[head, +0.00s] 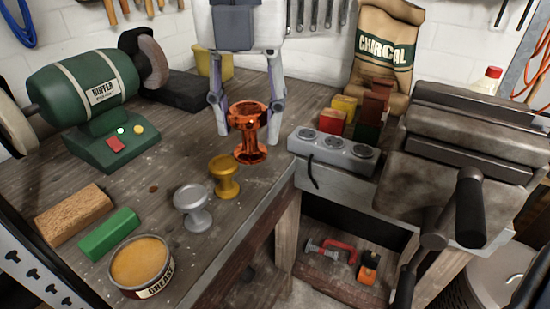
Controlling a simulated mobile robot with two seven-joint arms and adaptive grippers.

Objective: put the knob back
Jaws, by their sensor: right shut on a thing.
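A shiny copper-orange knob (249,133), wide at both ends with a narrow waist, is upright between the fingers of my right gripper (246,120). My right gripper comes down from the top, shut on this knob. I cannot tell whether the knob's foot touches the bench. A gold knob (224,177) and a silver knob (193,206) of like shape stand on the bench nearer to me. A grey block with three round spots on top (333,153) lies to the right at the bench edge. My left gripper is not in view.
The wooden bench (168,150) holds a green buffer (85,85), a brown block (74,213), a green bar (109,234) and a grease tin (141,265). Colored boxes (350,112) and a charcoal bag (386,45) stand behind the grey block. A large vise (450,160) is at right.

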